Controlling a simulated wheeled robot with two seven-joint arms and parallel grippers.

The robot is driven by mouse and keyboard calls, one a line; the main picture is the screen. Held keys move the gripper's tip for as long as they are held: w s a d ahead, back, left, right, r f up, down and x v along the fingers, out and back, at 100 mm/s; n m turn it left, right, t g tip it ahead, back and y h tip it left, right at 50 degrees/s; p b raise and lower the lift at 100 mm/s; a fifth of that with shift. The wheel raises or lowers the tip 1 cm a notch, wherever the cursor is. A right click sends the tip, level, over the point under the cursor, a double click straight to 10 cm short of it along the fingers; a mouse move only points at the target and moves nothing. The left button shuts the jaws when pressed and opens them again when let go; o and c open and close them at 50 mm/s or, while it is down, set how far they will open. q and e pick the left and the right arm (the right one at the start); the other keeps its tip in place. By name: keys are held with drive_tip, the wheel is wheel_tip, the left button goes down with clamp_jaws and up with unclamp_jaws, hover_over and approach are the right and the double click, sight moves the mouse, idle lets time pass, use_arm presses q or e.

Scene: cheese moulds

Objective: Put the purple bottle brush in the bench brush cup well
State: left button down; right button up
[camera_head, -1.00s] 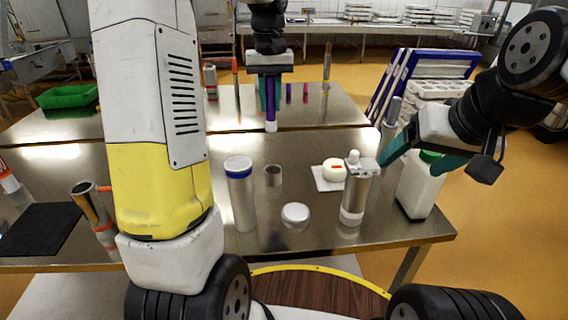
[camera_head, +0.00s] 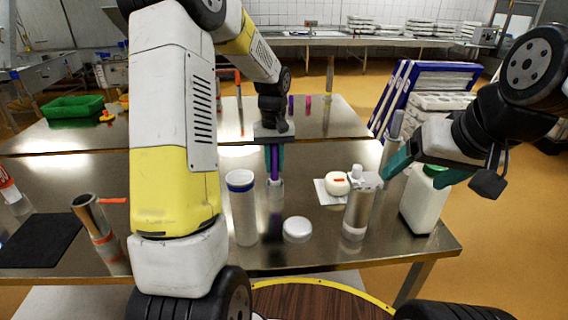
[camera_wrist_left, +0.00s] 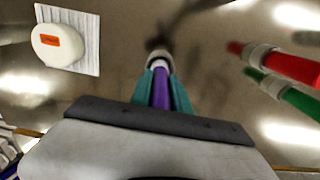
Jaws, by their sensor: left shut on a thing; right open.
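The purple bottle brush (camera_head: 274,164) hangs upright in my left gripper (camera_head: 274,157), which is shut on its purple shaft. The shaft also shows between the teal fingers in the left wrist view (camera_wrist_left: 160,92). The brush's lower end is at the small metal brush cup well (camera_head: 275,190) on the near bench. A pale ring surrounds the lower end in the wrist view; I cannot tell how deep the brush sits in the cup. My right gripper (camera_head: 396,164) is open and empty, beside the white bottle with a green cap.
A blue-rimmed cylinder (camera_head: 242,208), a round white lid (camera_head: 297,229) and a metal dispenser (camera_head: 358,205) stand near the cup. A cheese (camera_head: 336,184) lies on a mat behind. The white bottle (camera_head: 424,204) is at the right edge. Red (camera_wrist_left: 278,62) and green (camera_wrist_left: 285,95) handles show in the wrist view.

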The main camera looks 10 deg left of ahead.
sight(275, 179)
use_arm(q)
drive_tip(key=shift+f, duration=1.4)
drive_tip(key=shift+f, duration=0.1)
drive_tip(key=c, duration=1.2)
unclamp_jaws()
drive_tip(key=shift+c, duration=0.2)
